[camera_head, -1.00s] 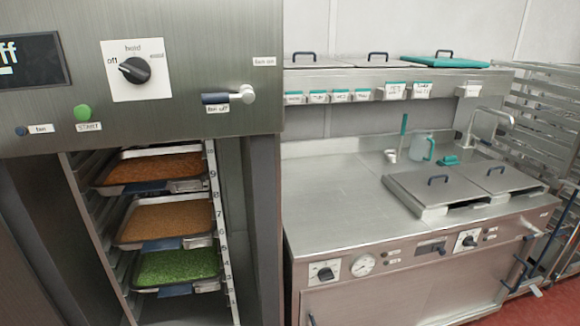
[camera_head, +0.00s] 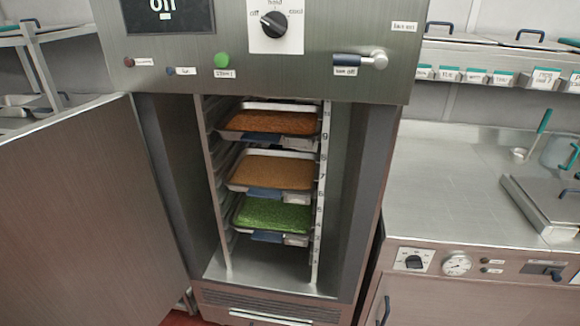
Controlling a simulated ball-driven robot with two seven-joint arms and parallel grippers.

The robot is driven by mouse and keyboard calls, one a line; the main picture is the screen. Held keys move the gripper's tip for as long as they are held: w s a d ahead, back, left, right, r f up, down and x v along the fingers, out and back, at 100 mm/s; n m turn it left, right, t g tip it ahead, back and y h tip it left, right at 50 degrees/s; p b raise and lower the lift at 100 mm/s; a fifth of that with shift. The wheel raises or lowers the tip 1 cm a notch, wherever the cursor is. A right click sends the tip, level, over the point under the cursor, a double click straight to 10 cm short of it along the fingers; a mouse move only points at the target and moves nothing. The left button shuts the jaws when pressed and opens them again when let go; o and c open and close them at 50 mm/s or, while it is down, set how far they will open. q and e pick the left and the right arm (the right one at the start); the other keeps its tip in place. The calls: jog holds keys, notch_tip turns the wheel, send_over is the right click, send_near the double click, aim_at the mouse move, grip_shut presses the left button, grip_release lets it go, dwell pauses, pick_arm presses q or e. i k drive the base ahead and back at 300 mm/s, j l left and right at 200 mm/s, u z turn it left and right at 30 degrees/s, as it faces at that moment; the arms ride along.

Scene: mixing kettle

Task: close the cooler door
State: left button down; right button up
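The cooler door (camera_head: 85,220) stands wide open at the left, a tall flat brushed-steel panel swung out from the cooler's left side. The cooler (camera_head: 375,75) is in the middle, its opening facing me. Inside, trays sit on a numbered rack: an orange-brown one (camera_head: 275,122) on top, a tan one (camera_head: 272,172) in the middle and a green one (camera_head: 270,213) below. No door handle shows on the visible face of the door. Neither of my grippers is in view.
A control panel with a black dial (camera_head: 273,24), a green button (camera_head: 222,60) and a lever (camera_head: 358,61) is above the opening. A steel counter (camera_head: 450,190) with lidded wells stands at the right. A steel shelf (camera_head: 45,35) is behind the door at the left.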

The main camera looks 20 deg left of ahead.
aim_at(87, 239)
jog(key=k+j+z, duration=0.1)
jog(key=k+j, duration=0.55)
jog(key=k+j+z, duration=0.1)
jog(key=k+j, duration=0.45)
jog(key=k+j+z, duration=0.1)
jog(key=k+j, duration=0.45)
jog(key=k, duration=0.2)
jog(key=j, duration=0.6)
jog(key=k+j+z, duration=0.1)
jog(key=j, duration=0.45)
jog(key=k+j+z, duration=0.1)
jog(key=j, duration=0.5)
jog(key=k+j, duration=0.1)
jog(key=j, duration=0.5)
jog(key=k+j+z, duration=0.15)
jog(key=j, duration=0.15)
jog(key=k+z, duration=0.1)
